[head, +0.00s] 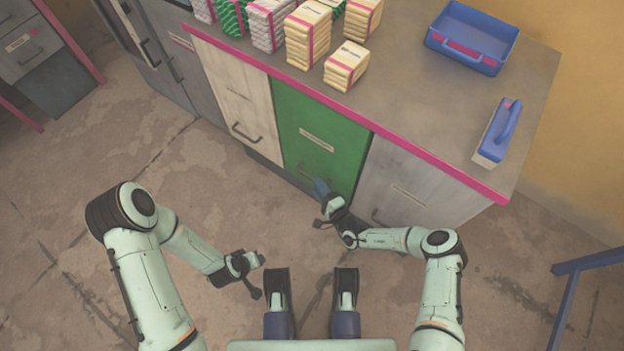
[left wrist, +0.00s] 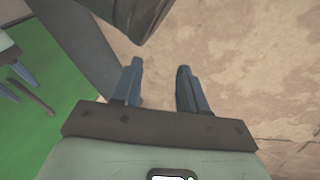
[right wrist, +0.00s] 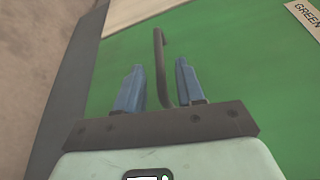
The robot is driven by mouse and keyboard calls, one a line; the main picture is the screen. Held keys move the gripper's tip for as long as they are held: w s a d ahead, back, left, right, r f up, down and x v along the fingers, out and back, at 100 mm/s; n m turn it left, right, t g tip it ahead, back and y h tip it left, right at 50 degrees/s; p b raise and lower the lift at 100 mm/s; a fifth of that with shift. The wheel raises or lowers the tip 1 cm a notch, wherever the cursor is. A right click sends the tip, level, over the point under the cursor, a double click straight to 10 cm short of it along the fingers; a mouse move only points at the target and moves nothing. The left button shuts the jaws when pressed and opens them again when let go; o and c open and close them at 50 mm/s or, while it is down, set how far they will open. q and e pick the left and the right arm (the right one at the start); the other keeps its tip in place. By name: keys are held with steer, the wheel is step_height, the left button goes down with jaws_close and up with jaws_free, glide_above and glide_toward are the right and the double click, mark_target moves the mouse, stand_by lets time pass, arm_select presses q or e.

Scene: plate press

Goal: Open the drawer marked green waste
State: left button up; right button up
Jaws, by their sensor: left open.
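The green drawer front (head: 335,125) stands flush between its neighbours and looks closed. Its label (head: 317,141) is small in the head view; "GREEN" can be read on it in the right wrist view (right wrist: 305,14). My right gripper (head: 321,189) is at the lower part of this front. In the right wrist view its two fingers are apart, and the dark bar handle (right wrist: 160,60) runs between them with gaps showing on both sides. The handle also shows in the left wrist view (left wrist: 32,92). My left gripper (head: 257,262) is open and empty over the floor.
A cream front (head: 235,95) is left of the green one, a grey front (head: 405,185) right. The counter above has a pink edge and holds wrapped stacks (head: 308,35), a blue tray (head: 470,40) and a blue-handled block (head: 497,135). The floor before the cabinet is clear.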

arm_select(q)
steer(key=s+f+g+b, duration=0.1)
steer(key=s+f, duration=0.3)
steer(key=s, duration=0.1)
steer(key=shift+a+g+b, duration=0.25)
steer(key=shift+g+b, duration=0.05)
steer(key=shift+g, duration=0.1)
arm_select(e)
steer(key=x, duration=0.4)
steer(key=shift+w+a, duration=0.15)
steer(key=shift+w, duration=0.1)
jaws_close()
